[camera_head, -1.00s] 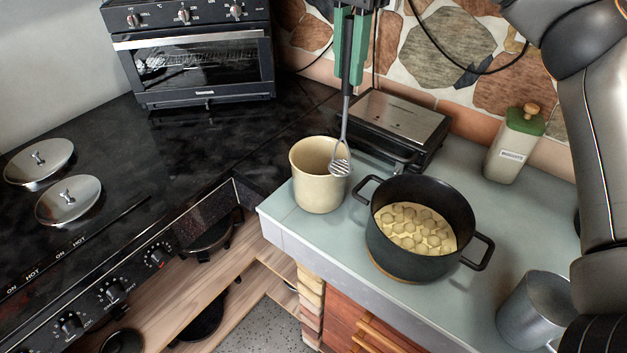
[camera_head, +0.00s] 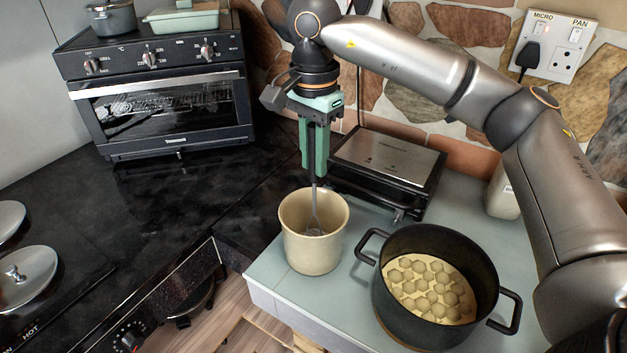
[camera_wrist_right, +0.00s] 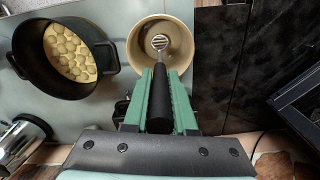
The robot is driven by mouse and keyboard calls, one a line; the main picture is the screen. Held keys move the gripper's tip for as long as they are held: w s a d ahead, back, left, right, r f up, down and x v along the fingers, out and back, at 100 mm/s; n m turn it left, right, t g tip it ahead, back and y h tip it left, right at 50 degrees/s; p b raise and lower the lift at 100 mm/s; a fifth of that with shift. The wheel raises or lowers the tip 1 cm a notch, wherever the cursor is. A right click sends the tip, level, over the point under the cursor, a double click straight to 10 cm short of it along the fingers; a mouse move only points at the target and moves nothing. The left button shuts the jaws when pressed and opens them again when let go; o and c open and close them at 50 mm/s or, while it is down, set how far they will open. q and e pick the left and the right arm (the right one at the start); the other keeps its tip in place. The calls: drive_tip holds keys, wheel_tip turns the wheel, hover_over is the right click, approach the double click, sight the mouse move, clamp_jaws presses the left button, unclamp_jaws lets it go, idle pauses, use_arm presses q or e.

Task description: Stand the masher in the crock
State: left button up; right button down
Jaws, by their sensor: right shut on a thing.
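The crock (camera_head: 312,251) is a cream cylinder standing upright on the pale counter, left of the black pot. The masher (camera_head: 314,205) hangs head down, its metal shaft and head inside the mouth of the crock. Whether its head touches the bottom I cannot tell. My right gripper (camera_head: 315,165) is above the crock, its green fingers shut on the masher's dark handle. In the right wrist view the masher's dark handle (camera_wrist_right: 160,97) lies between the fingers, and its slotted head shows within the rim of the crock (camera_wrist_right: 134,45). My left gripper is out of view.
A black pot (camera_head: 392,298) with round pale pieces in it stands right of the crock. A silver-topped grill (camera_head: 388,160) stands behind the crock. A pale bottle (camera_head: 503,196) is partly hidden by my right arm. The dark hob with lids and an oven (camera_head: 165,108) are at left.

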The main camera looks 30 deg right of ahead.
sight(314, 179)
drive_tip(key=shift+f, duration=1.9)
drive_tip(key=shift+f, duration=0.2)
drive_tip(key=c, duration=0.7)
unclamp_jaws()
drive_tip(key=shift+c, duration=0.2)
wheel_tip(314, 179, up, 12)
drive_tip(key=shift+r, duration=0.25)
drive_tip(key=shift+f, duration=0.1)
